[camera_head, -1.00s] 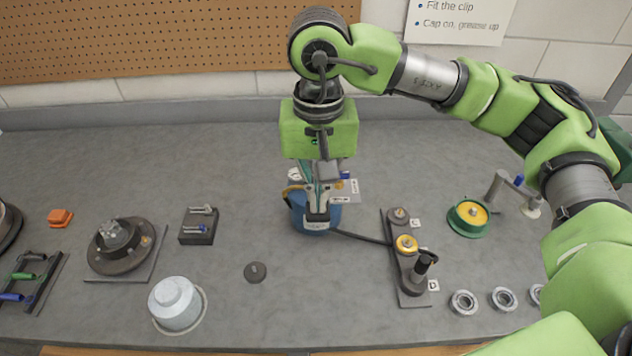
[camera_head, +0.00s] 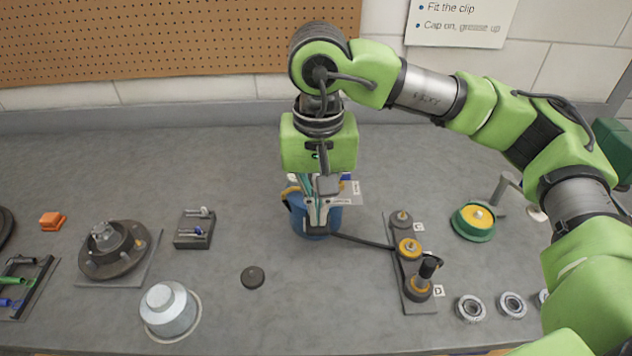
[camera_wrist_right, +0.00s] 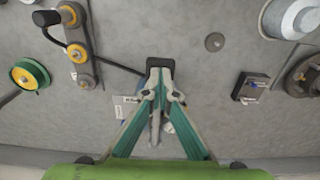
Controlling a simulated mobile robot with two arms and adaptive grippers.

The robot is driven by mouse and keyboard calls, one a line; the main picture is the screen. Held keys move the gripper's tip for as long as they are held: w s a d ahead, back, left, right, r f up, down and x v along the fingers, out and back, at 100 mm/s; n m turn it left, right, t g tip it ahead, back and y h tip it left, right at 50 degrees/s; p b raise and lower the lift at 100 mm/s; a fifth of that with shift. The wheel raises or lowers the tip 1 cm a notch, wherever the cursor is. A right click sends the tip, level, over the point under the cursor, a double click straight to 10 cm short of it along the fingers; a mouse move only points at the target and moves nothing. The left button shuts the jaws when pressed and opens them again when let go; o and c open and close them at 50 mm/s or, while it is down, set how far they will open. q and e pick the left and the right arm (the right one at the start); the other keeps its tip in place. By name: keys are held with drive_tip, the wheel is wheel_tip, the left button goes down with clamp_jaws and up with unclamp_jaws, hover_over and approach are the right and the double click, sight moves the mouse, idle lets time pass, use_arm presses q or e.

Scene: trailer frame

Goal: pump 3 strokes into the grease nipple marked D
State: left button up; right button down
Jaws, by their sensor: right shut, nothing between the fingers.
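A blue grease pump (camera_head: 325,223) stands on the bench, partly hidden behind my right gripper. Its black hose runs right to a dark coupler (camera_head: 428,267), which stands on the nipple at the plate's near end, beside the tag D (camera_head: 438,291). My right gripper (camera_head: 317,226) points down over the pump, its fingers shut together at the pump's top. In the right wrist view, the fingertips (camera_wrist_right: 159,92) meet just by a black part (camera_wrist_right: 160,66) at the pump; I cannot tell whether they touch it. My left gripper is not in view.
The dark nipple plate (camera_head: 417,304) also carries further fittings. A green and yellow reel (camera_head: 473,222) and metal rings (camera_head: 470,308) lie to the right. A grey canister (camera_head: 170,311), a hub (camera_head: 113,250) and a small black block (camera_head: 194,229) stand left. Bench around the black disc (camera_head: 252,277) is clear.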

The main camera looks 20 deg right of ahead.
idle(0.3)
drive_tip(key=shift+f+b, duration=0.45)
drive_tip(key=shift+f, duration=0.05)
drive_tip(key=shift+w+d+r+p, duration=0.1)
drive_tip(key=shift+w+r+p, duration=0.15)
drive_tip(key=shift+r+p, duration=0.7)
drive_tip(key=shift+w+d+r+p, duration=0.15)
drive_tip(key=shift+r+p, duration=0.25)
drive_tip(key=shift+r, duration=1.15)
drive_tip(key=shift+w+a+r+p, duration=0.1)
drive_tip(key=shift+w+r+p, duration=0.2)
drive_tip(key=shift+r+p, duration=0.65)
drive_tip(key=shift+r+b, duration=0.25)
drive_tip(key=shift+b, duration=0.1)
drive_tip(key=shift+f, duration=0.15)
drive_tip(key=shift+s+f+b, duration=0.2)
drive_tip(key=shift+f+b, duration=0.3)
drive_tip(key=shift+b, duration=0.1)
drive_tip(key=shift+s+f+b, duration=0.15)
drive_tip(key=shift+f+b, duration=0.35)
drive_tip(key=shift+b, duration=0.05)
drive_tip(key=shift+f, duration=0.1)
